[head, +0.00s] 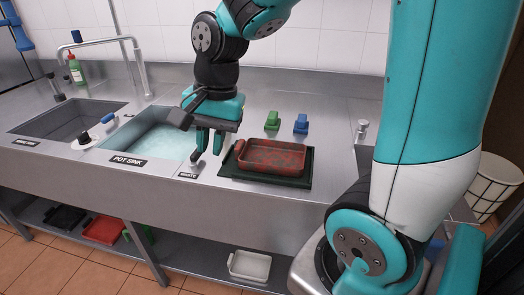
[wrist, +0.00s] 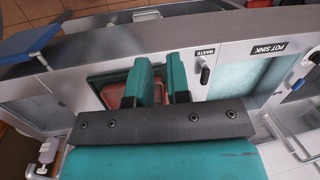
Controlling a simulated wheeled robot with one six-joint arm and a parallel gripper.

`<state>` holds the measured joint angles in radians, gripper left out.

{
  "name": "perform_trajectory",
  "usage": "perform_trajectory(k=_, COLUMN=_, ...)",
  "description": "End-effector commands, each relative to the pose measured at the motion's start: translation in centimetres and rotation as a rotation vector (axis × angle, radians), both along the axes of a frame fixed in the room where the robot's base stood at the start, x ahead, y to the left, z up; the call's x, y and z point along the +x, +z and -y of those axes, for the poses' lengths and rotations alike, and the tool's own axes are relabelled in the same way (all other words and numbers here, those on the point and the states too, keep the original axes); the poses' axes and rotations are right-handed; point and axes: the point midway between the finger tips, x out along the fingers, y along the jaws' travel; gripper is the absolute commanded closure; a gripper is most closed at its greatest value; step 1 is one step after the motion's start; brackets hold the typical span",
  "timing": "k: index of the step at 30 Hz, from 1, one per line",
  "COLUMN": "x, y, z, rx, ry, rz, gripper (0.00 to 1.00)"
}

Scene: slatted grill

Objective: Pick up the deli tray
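A reddish-brown rectangular tray with raised walls (head: 272,157) sits on a flat dark green-black board or tray (head: 240,178) on the steel counter. I cannot tell for certain which of the trays is the deli tray. My gripper (head: 207,152) points down just left of the reddish tray, near the WASTE label, apart from the tray. Its fingers are spread with nothing between them. In the wrist view my gripper (wrist: 160,70) shows a gap between its teal fingers, and the left finger hides part of the reddish tray (wrist: 118,96).
The pot sink (head: 155,140) with pale water lies left of my gripper. A green item (head: 272,121) and a blue item (head: 301,124) stand behind the tray. A white tray (head: 249,265), a red tray (head: 103,231) and a black tray (head: 64,218) lie on the lower shelf.

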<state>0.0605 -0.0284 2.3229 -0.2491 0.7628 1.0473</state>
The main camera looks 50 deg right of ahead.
Motion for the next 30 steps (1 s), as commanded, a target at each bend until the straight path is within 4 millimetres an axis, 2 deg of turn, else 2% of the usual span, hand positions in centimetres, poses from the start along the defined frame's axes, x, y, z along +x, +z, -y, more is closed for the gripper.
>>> perform_trajectory(k=1, x=1.6, y=0.2, z=2.7, rx=-0.011, ry=-0.246, rz=-0.046, gripper=0.83)
perform_trajectory(k=3, x=3.1, y=-0.1, z=6.2, rx=-0.027, ry=-0.587, rz=-0.097, gripper=0.83)
perform_trajectory(k=6, x=4.4, y=-0.5, z=10.9, rx=-0.044, ry=-1.011, rz=-0.149, gripper=0.83)
perform_trajectory(k=9, x=4.9, y=-1.0, z=14.6, rx=-0.055, ry=-1.336, rz=-0.182, gripper=0.83)
perform_trajectory(k=12, x=5.0, y=-1.3, z=17.0, rx=-0.062, ry=-1.550, rz=-0.200, gripper=0.83)
perform_trajectory(k=17, x=4.9, y=-2.5, z=18.5, rx=-0.067, ry=-1.686, rz=-0.210, gripper=0.83)
perform_trajectory(k=30, x=4.8, y=-11.7, z=18.5, rx=-0.067, ry=-1.687, rz=-0.213, gripper=0.83)
